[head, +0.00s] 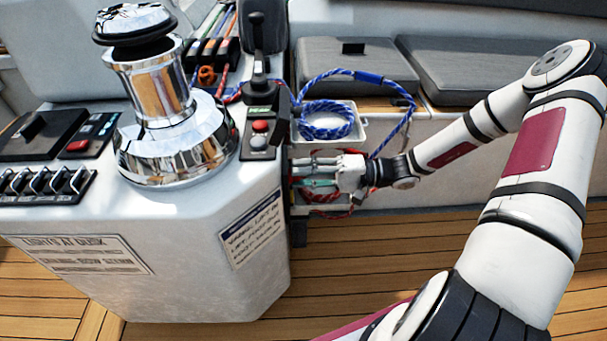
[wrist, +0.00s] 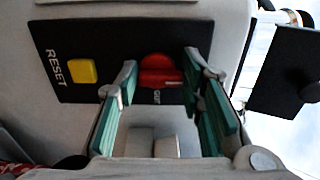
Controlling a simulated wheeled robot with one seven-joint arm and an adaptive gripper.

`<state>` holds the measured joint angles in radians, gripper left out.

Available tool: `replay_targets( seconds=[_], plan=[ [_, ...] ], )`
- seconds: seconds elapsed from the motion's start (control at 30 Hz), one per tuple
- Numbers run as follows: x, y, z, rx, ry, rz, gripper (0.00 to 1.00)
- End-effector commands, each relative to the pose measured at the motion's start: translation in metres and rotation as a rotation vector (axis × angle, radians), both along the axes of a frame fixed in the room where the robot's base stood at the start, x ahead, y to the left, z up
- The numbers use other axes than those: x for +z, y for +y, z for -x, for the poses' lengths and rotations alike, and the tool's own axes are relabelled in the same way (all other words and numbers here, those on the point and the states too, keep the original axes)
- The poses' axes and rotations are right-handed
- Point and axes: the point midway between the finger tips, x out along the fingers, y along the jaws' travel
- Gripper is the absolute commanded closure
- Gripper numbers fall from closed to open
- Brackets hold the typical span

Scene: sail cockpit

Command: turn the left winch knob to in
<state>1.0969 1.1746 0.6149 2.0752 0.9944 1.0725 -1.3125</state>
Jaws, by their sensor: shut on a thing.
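In the wrist view a red round knob (wrist: 158,72) sits on a dark panel, with a small white label below it that I cannot read for sure. My gripper (wrist: 161,84) has its green-padded fingers on either side of the knob, shut on it. I cannot tell the knob's setting. In the head view my gripper (head: 303,172) reaches in against the right side of the white console (head: 200,215). The knob is hidden in that view.
A yellow button (wrist: 83,71) marked RESET is on the same panel, left of the knob. A dark plate (wrist: 289,72) juts out at the right. In the head view a chrome winch (head: 165,100) stands on the console, and a blue rope (head: 325,122) lies in a bin above my gripper.

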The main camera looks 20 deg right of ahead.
Motion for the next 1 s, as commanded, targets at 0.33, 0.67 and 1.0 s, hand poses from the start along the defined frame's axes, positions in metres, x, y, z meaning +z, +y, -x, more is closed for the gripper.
replay_targets(
  seconds=[0.33,0.67,1.0],
  plan=[
    [-0.001,0.001,0.001,0.002,-0.003,0.002,0.93],
    [0.000,0.000,0.000,0.001,-0.002,0.001,0.45],
    [-0.001,-0.029,0.009,-0.003,-0.003,0.003,0.45]
  ],
)
